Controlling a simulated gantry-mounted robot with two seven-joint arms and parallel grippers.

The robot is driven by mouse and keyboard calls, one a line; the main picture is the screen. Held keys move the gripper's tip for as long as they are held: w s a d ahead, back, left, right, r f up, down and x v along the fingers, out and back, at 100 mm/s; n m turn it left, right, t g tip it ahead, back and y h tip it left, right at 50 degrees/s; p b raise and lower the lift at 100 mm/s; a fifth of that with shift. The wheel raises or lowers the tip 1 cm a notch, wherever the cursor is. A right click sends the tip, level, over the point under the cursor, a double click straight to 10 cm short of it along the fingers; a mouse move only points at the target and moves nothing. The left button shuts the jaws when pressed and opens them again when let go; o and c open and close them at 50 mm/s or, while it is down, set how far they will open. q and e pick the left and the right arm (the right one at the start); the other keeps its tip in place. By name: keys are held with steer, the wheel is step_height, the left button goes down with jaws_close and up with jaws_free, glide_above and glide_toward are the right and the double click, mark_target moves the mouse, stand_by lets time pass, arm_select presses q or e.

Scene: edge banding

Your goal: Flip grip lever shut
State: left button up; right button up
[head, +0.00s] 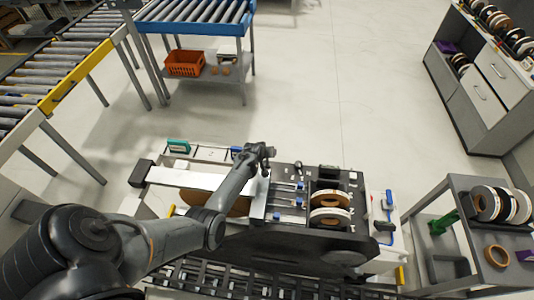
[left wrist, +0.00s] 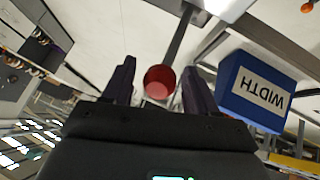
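A red round knob (left wrist: 159,82) on the end of a dark grey bar (left wrist: 177,42) shows in the left wrist view; it looks like the grip lever's handle. My left gripper (left wrist: 157,70) is open, with one dark finger on each side of the knob. I cannot tell whether the fingers touch it. In the head view my left gripper (head: 262,152) is over the far edge of the edge banding machine (head: 290,240), and the lever cannot be made out there. My right gripper is not in view.
A blue block marked WIDTH (left wrist: 256,90) sits close to the right finger in the left wrist view. Banding rolls (head: 329,217) stand on the machine. A roll cart (head: 460,190) is at right, and roller conveyors (head: 60,75) are at left. The floor beyond is clear.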

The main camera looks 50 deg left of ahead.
arm_select(q)
steer(key=shift+s+d+r, duration=0.15)
steer(key=shift+s+r, duration=0.05)
steer(key=shift+r, duration=0.25)
steer(key=p+v, duration=0.1)
steer(key=v, duration=0.8)
steer(key=shift+s+d+r+p, duration=0.2)
steer(key=shift+s+r+p, duration=0.05)
steer(key=shift+s+p, duration=0.1)
